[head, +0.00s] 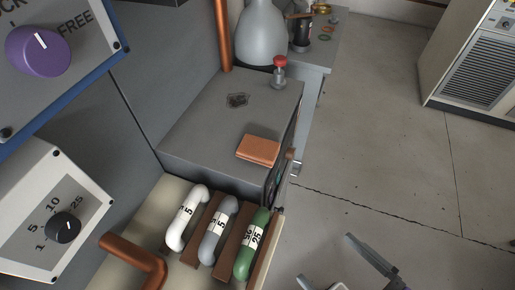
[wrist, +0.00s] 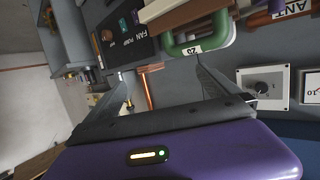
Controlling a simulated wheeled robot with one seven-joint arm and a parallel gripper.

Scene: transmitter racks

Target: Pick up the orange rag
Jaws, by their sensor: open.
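The orange rag (head: 258,150) lies folded flat on top of a grey cabinet (head: 200,130), near its front right edge, in the head view. I cannot make it out in the wrist view. My gripper (head: 325,260) shows at the bottom of the head view, over the floor, to the right of and below the rag and well apart from it. In the wrist view my gripper (wrist: 160,67) has its two fingers spread wide with nothing held between them.
A red-topped knob (head: 279,72) and a grey vessel (head: 261,32) stand behind the rag. White, grey and green handles (head: 251,245) sit in a rack in front of it. An orange pipe (head: 223,35) rises behind. The floor at right is clear.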

